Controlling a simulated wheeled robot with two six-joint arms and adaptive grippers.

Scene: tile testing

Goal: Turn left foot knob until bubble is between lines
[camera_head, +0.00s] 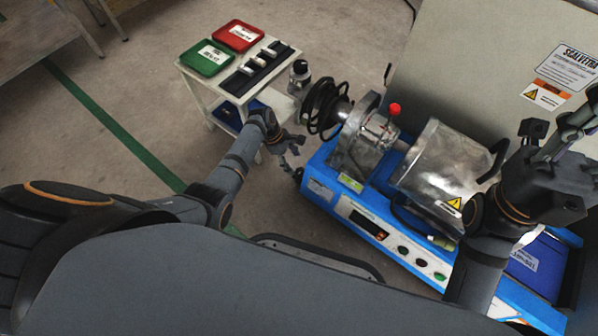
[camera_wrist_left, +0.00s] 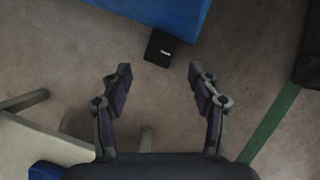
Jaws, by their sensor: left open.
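The blue test machine (camera_head: 318,192) stands at the centre right; its corner also shows at the top of the left wrist view (camera_wrist_left: 170,12). A small black part, perhaps the left foot knob (camera_head: 298,175), sits at its left corner. A black square piece with a white mark lies beside that corner in the left wrist view (camera_wrist_left: 160,48). My left gripper (camera_head: 290,149) is open and empty, apart from that piece. A yellow-green part (camera_head: 440,242) on the front may be the level; no bubble or lines can be made out. My right gripper (camera_head: 574,130) is above the machine's right end.
A small cart (camera_head: 204,94) with a green box (camera_head: 206,58) and a red box (camera_head: 238,36) stands behind my left gripper. A black coiled hose (camera_head: 322,108) hangs at the machine's left end. A green floor line (camera_head: 115,125) crosses open floor at left.

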